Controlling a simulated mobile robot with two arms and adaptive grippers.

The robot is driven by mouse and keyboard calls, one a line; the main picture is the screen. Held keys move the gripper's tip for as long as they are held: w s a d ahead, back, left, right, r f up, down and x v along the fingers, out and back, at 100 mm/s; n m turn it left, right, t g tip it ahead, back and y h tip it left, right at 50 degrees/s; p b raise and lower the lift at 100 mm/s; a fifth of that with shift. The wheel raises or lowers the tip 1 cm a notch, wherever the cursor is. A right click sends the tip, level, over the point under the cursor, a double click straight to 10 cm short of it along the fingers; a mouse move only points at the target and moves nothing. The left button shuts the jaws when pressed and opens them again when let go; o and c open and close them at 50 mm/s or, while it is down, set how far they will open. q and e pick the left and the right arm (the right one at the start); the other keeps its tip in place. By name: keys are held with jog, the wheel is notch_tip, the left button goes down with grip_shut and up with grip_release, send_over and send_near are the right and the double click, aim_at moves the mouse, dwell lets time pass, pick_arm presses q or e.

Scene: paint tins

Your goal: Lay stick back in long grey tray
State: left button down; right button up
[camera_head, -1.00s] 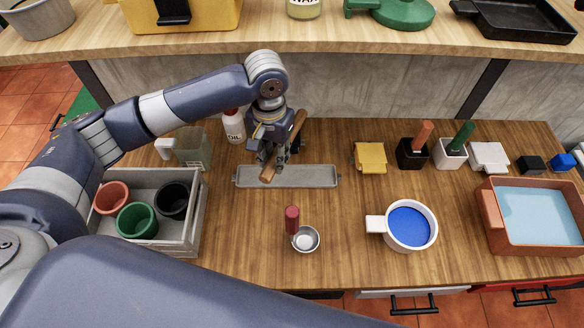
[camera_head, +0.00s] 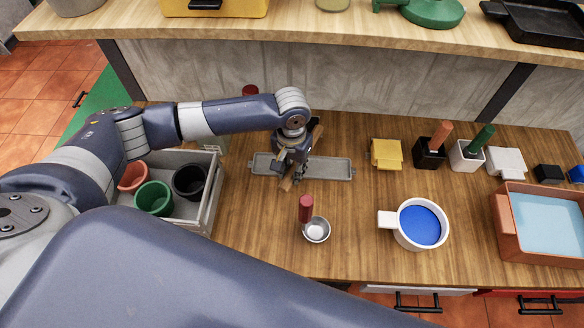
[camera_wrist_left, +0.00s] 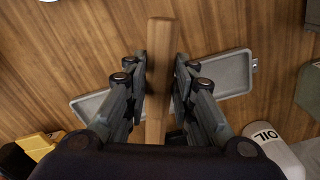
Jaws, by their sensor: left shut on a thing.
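The wooden stick (camera_wrist_left: 159,70) is between the fingers of my left gripper (camera_wrist_left: 160,88), which is shut on it. In the head view my left gripper (camera_head: 292,176) is over the long grey tray (camera_head: 332,168), and the stick crosses the tray rather than lying along it. One stick end (camera_head: 286,185) shows at the tray's front edge. The tray also shows in the left wrist view (camera_wrist_left: 228,73), on both sides of the fingers. The gripper hides the tray's middle, so I cannot tell whether the stick touches it. My right gripper is not in view.
A grey crate (camera_head: 213,198) with red, green and black cups stands at left. In front are a red-handled tool (camera_head: 306,208) and a small metal bowl (camera_head: 317,230). A white pot of blue paint (camera_head: 419,224) and a yellow block (camera_head: 386,153) stand right. An oil bottle (camera_wrist_left: 275,147) is nearby.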

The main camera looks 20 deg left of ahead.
pick_arm(q)
jog(key=shift+f, duration=0.15)
jog(key=c, duration=1.4)
grip_release()
jog(key=shift+c, duration=0.2)
jog(key=shift+o, duration=0.5)
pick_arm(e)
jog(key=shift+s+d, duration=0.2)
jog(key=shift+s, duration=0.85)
pick_arm(q)
notch_tip(320, 180, up, 12)
jog(key=b, duration=0.1)
jog(key=shift+r, duration=0.2)
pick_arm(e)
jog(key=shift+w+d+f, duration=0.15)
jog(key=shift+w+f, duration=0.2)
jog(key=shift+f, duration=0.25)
pick_arm(q)
jog(key=shift+s, duration=0.1)
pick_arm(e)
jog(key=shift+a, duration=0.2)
pick_arm(q)
jog(key=shift+f, duration=0.1)
